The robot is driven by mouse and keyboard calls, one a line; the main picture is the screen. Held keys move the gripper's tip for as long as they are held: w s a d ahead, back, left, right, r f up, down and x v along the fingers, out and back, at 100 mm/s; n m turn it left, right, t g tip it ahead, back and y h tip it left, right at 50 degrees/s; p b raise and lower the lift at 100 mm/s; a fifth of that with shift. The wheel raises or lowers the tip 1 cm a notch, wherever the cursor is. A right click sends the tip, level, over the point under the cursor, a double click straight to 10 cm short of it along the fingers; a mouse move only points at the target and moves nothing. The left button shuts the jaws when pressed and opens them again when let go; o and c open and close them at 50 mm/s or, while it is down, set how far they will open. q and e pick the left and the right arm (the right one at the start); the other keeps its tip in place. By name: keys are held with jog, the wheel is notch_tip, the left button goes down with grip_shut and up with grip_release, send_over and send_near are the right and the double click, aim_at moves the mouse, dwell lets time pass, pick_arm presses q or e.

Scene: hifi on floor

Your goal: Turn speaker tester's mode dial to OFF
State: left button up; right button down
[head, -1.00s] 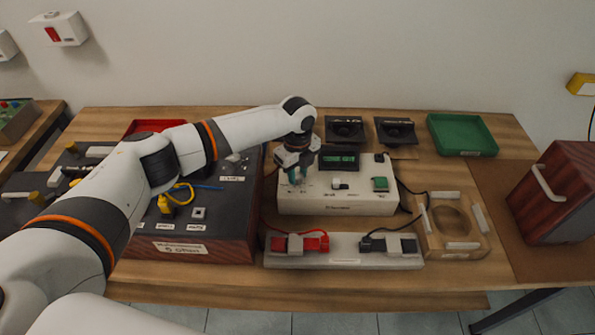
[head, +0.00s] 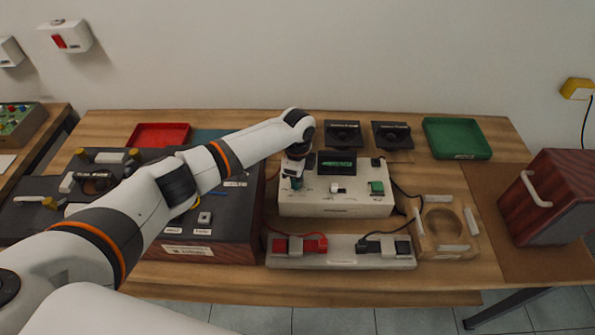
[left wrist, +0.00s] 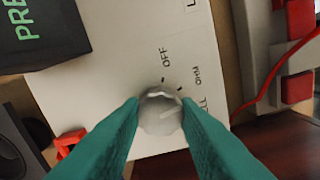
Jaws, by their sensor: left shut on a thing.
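The speaker tester (head: 330,204) is a white box on the table, with a dark display (head: 337,163) showing green text. Its mode dial (left wrist: 160,112) is a light grey round knob in the left wrist view, with printed labels OFF, OHM and one ending in "LL" beside it. My left gripper (left wrist: 160,108) has teal fingers shut on the dial from both sides. In the head view my left gripper (head: 293,180) is over the tester's left end, and the dial is hidden there. A pale mark on the knob lies toward the "LL" label. My right gripper is not in view.
A strip with red and black clips (head: 340,262) lies in front of the tester. A dark panel box (head: 215,235) stands left, a wooden fixture (head: 468,243) right. Two black speakers (head: 343,133) and a green tray (head: 456,138) are behind. A wooden cabinet (head: 550,195) stands far right.

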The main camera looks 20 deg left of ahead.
pick_arm(q)
jog(key=n+p, duration=0.3)
jog(key=n, duration=0.2)
jog(key=shift+r+n, duration=0.15)
jog(key=shift+n, duration=0.15)
jog(key=n+p, duration=0.2)
jog(key=n, duration=0.1)
jog(key=shift+n+p, duration=0.45)
jog(key=shift+n, duration=0.85)
jog(key=o, duration=1)
notch_tip(320, 180, up, 12)
jog(key=shift+f+b, duration=0.1)
jog(key=shift+b, duration=0.6)
jog(key=shift+f, duration=0.1)
